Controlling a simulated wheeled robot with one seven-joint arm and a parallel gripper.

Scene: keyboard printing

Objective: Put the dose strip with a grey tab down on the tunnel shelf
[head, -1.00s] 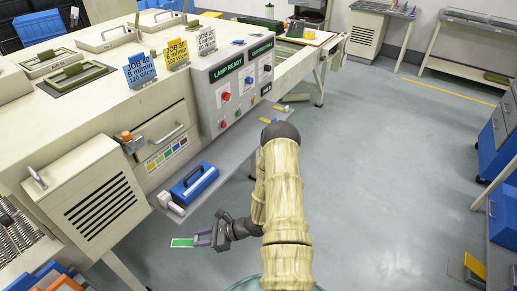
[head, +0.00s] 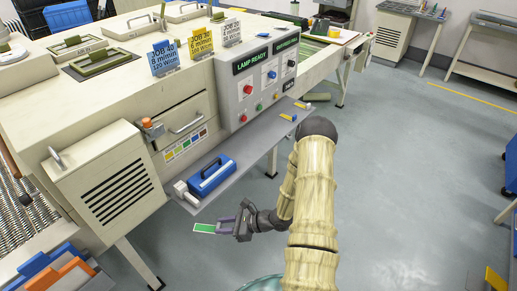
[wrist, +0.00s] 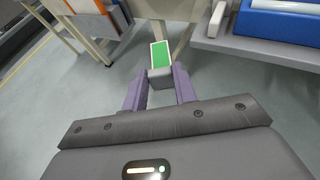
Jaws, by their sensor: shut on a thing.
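The dose strip is a green strip with a pale border (head: 204,228) and it shows ahead of my jaws in the head view. In the wrist view the strip (wrist: 160,54) points away from me, and its grey tab (wrist: 160,76) sits between my fingertips. My gripper (head: 233,229) is shut on the tab and holds the strip in the air, in front of and below the shelf edge in the picture. The tunnel shelf (head: 243,156) is the grey ledge along the machine's front. My gripper also shows in the wrist view (wrist: 160,84).
Small yellow-marked items (head: 295,110) lie at the shelf's far end. The shelf's middle is bare. Machine legs (head: 138,263) stand at lower left.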

